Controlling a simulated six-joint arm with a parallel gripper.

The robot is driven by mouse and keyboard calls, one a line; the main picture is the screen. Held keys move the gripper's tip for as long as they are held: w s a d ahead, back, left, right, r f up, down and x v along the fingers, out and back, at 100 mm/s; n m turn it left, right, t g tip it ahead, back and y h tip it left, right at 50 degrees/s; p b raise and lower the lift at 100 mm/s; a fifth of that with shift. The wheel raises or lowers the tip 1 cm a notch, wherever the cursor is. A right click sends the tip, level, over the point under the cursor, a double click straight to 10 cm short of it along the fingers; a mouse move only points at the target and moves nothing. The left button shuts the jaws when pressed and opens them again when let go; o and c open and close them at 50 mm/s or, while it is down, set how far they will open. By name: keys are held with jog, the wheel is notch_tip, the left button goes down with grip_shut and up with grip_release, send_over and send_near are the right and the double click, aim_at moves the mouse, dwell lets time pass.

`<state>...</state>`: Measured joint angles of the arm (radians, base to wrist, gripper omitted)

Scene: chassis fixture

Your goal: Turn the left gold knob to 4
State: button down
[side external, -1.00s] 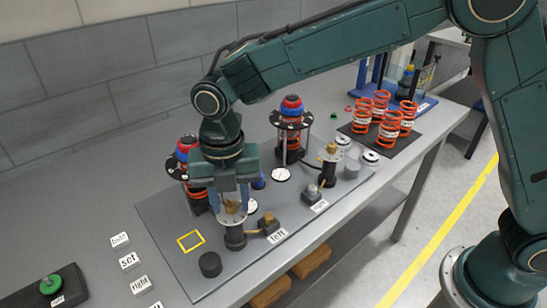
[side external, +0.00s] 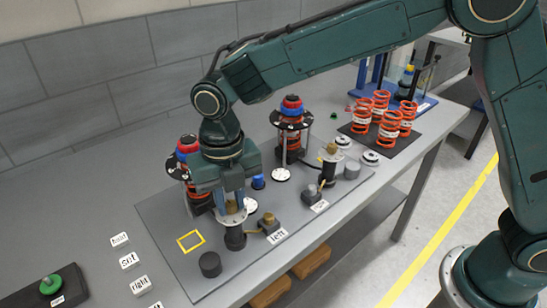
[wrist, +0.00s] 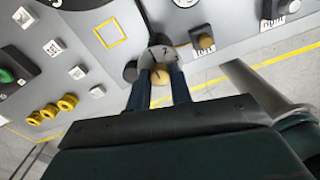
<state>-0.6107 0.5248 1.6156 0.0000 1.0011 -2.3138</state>
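The left gold knob (side external: 231,207) sits on a pale dial on top of a dark post, near the "left" label (side external: 278,236). My gripper (side external: 231,203) points down over it, one finger on each side. In the wrist view, the two blue-grey fingers (wrist: 161,84) close on the knob (wrist: 160,76), with no clear gap. The dial (wrist: 165,54) shows beyond the knob, but its numbers are too small to read surely. The fingers hide part of the knob and dial. A second gold knob (side external: 332,148) stands at the right-hand station.
A small block with a gold top (side external: 269,220) stands just right of the post. A black cylinder (side external: 210,264) stands in front, near a yellow square outline (side external: 190,241). Spring assemblies (side external: 187,150) stand behind my gripper. Orange springs (side external: 381,105) are at the back right.

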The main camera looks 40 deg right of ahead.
jog(key=m, duration=0.5)
jog(key=shift+m, duration=0.4)
jog(key=m, duration=0.5)
jog(key=shift+m, duration=0.4)
jog(key=m, duration=0.5)
jog(key=shift+m, duration=0.4)
jog(key=m, duration=0.6)
dwell(0.4)
jog(key=c, duration=1.4)
grip_release()
